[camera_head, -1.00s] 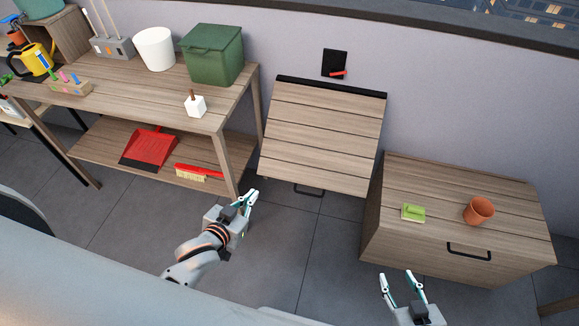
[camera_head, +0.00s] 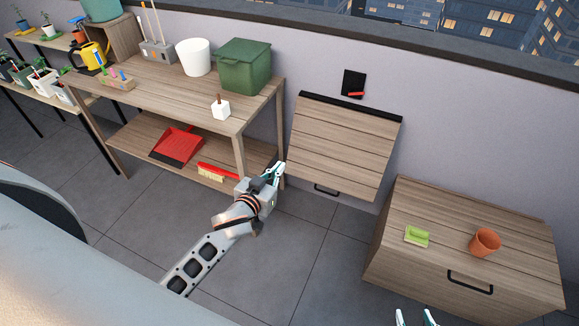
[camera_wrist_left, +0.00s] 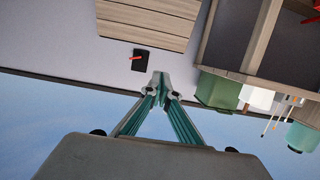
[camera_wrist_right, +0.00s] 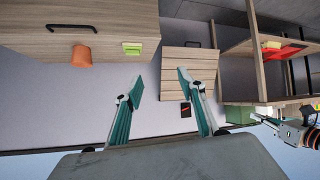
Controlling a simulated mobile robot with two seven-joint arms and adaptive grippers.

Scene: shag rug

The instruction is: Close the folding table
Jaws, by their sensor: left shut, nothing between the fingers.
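The folding table (camera_head: 345,148) is a slatted wooden panel joined to the wall by a dark strip along its upper edge. Its black handle (camera_head: 328,190) shows at the near lower edge. Its slats also show in the left wrist view (camera_wrist_left: 150,22) and right wrist view (camera_wrist_right: 188,68). A black wall plate with a red lever (camera_head: 354,84) is above it. My left gripper (camera_head: 278,172) is shut and empty, left of the panel in the head view, with no contact visible. My right gripper (camera_head: 415,318) is open and empty at the bottom edge; its spread fingers show in its wrist view (camera_wrist_right: 158,82).
A workbench (camera_head: 185,95) with a green bin (camera_head: 243,68) stands left of the panel. A red dustpan (camera_head: 178,145) and brush (camera_head: 217,173) lie on its lower shelf. A wooden cabinet (camera_head: 410,280) with a terracotta pot (camera_head: 485,241) and green sponge (camera_head: 416,236) stands right. Floor between is clear.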

